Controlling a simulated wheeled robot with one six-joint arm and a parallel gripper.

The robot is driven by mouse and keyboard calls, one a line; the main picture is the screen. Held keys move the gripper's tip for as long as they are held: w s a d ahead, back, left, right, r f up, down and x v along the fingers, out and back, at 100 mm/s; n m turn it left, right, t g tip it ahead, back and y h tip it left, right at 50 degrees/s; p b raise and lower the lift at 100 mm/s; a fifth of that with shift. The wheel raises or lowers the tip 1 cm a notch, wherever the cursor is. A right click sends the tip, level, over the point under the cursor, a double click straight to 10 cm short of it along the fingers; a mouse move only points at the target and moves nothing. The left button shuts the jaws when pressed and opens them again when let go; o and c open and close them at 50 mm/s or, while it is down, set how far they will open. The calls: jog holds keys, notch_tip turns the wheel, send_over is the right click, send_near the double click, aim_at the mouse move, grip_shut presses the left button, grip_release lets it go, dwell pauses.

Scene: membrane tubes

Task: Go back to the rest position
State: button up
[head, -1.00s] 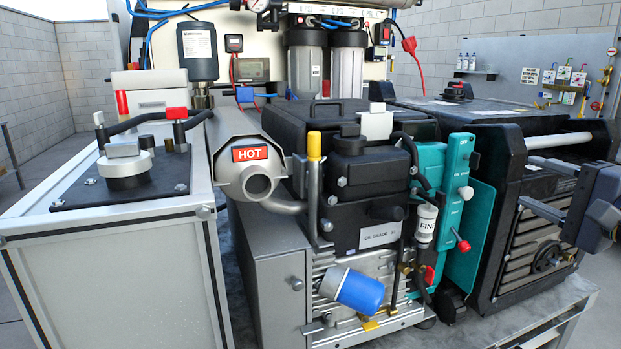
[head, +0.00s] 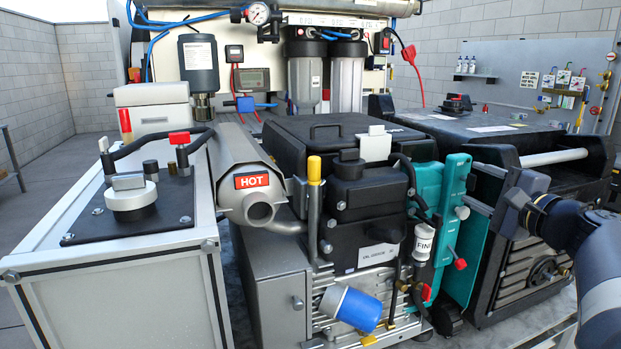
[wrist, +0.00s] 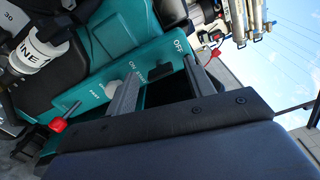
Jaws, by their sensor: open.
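My gripper (head: 468,185) is at the right in the head view, beside the teal control panel (head: 432,200). Its two fingers point left toward the panel. In the wrist view my gripper (wrist: 160,70) is open, with nothing held between its fingers. The teal panel (wrist: 130,50) lies beyond the fingertips, with a white knob (wrist: 111,88), a black switch (wrist: 160,72) and "ON" and "OFF" lettering. Whether a finger touches the panel, I cannot tell. My arm reaches in from the right edge of the head view.
A black engine (head: 355,190) with a "HOT" silver exhaust (head: 235,170) stands left of the panel. A blue filter (head: 352,307) sticks out low in front. A black slatted machine (head: 525,265) stands close behind my gripper. Open floor (head: 95,150) shows at far left.

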jog(key=s+d+m+p, duration=0.3)
jog(key=s+m+p, duration=0.3)
jog(key=s+p, duration=0.4)
jog(key=shift+d+m, duration=0.35)
jog(key=shift+m, duration=0.05)
dwell(0.8)
